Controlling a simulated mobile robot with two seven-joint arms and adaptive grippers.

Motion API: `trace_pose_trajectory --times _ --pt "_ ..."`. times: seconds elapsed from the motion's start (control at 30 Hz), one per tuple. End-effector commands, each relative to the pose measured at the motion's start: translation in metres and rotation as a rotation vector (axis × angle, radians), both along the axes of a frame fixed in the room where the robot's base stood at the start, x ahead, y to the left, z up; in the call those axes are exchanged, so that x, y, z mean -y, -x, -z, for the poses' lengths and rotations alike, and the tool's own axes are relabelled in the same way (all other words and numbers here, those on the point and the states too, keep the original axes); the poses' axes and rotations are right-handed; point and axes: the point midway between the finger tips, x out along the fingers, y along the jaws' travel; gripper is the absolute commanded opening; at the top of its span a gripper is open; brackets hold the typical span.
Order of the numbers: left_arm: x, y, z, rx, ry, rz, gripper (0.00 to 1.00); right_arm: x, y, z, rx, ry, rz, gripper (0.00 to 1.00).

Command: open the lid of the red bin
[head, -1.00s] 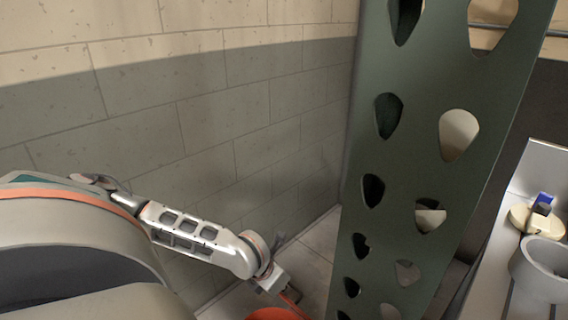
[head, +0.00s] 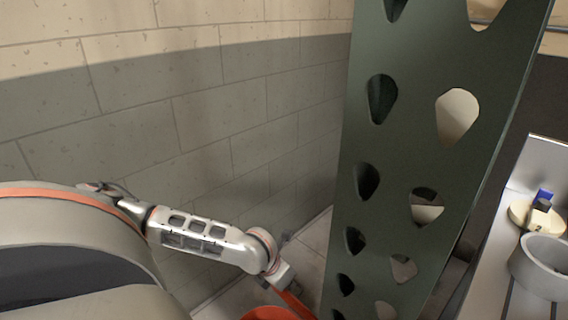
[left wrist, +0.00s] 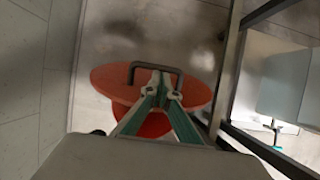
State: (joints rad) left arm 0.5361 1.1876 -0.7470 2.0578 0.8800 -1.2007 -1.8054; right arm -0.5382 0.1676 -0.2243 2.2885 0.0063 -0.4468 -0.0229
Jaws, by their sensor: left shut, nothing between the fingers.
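The red bin (head: 262,313) shows at the bottom edge of the head view, mostly cut off. Its lid (head: 295,304) appears there as a narrow red strip, seen nearly edge-on. In the left wrist view the lid (left wrist: 108,86) is a flat red disc with a dark bar handle (left wrist: 140,65). A brighter red part of the bin (left wrist: 155,126) shows between and behind the fingers. My left gripper (left wrist: 161,80) is shut and empty, its tips within the handle's loop; contact is unclear. In the head view its fingers are hidden. My right gripper is not in view.
A tall dark green panel with holes (head: 405,150) stands just right of my left arm. A grey block wall (head: 220,110) is behind it. A counter with a grey cup (head: 545,268) is at the right. Dark frame bars (left wrist: 232,70) stand right of the lid.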

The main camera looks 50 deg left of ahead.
Motion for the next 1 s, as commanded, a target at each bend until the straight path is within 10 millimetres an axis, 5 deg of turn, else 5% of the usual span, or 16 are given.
trace_pose_trajectory --times 0.5,1.0 --pt "-0.008 -0.081 -0.005 0.004 0.001 -0.003 0.00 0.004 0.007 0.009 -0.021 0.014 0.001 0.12" --pt "-0.011 -0.101 0.001 -0.001 0.001 -0.001 0.00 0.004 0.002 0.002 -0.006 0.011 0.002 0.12"
